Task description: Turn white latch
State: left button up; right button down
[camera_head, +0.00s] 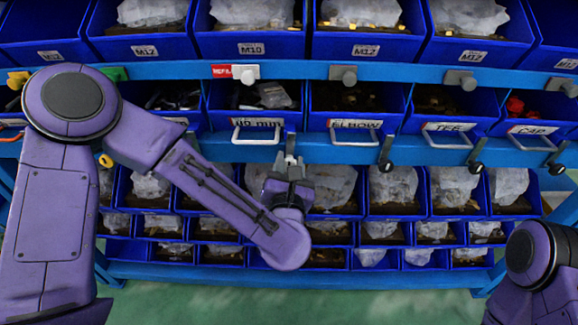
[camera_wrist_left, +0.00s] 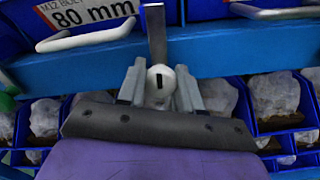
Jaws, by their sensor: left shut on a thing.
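My left gripper (camera_head: 289,163) reaches up to the lower blue rail, below the drawer marked 80 mm. In the left wrist view its two grey fingers (camera_wrist_left: 160,84) are shut on the round white knob of a latch (camera_wrist_left: 161,76), one finger on each side. The latch's flat grey bar (camera_wrist_left: 156,35) stands nearly upright above the knob.
Another white latch (camera_head: 246,74) sits on the upper rail beside a red label (camera_head: 222,71), with grey latches along that rail. Black-knobbed latches (camera_head: 385,154) hang at a slant on the lower rail. Wire drawer handles (camera_head: 255,134) stick out nearby. Blue bins stand below.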

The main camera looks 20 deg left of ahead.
pick_arm(q)
jog(key=o, duration=1)
jog(key=shift+o, duration=0.2)
jog(key=p+v, duration=0.2)
jog(key=v, duration=0.8)
jog(key=shift+s, duration=0.25)
jog(key=shift+r, duration=0.1)
